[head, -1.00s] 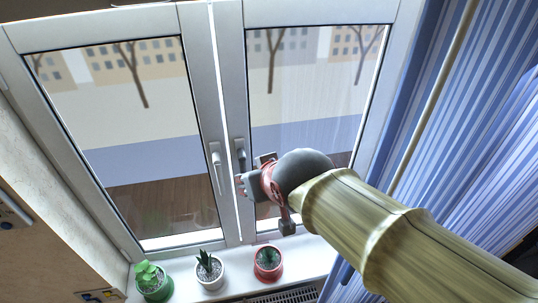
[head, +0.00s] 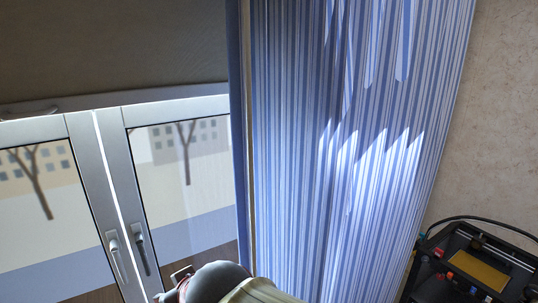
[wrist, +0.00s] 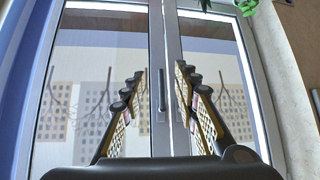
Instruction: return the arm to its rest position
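My gripper (wrist: 160,72) is open and empty in the wrist view, with one finger on each side and the middle of the window between them. In the head view only part of my gripper (head: 172,285) shows at the bottom edge, low in front of the right window pane. The window (head: 83,170) has two sashes with grey frames. Its left handle (head: 115,255) and right handle (head: 142,248) both hang down. In the wrist view a handle (wrist: 162,90) appears between the fingers, but I cannot tell how far off it is.
A blue-and-white striped curtain (head: 345,150) hangs right of the window. A dark 3D-printer-like machine (head: 475,262) stands at the lower right by the bare wall (head: 505,120). A dark blind (head: 110,50) covers the window top. Green leaves (wrist: 246,6) show at the wrist view's top edge.

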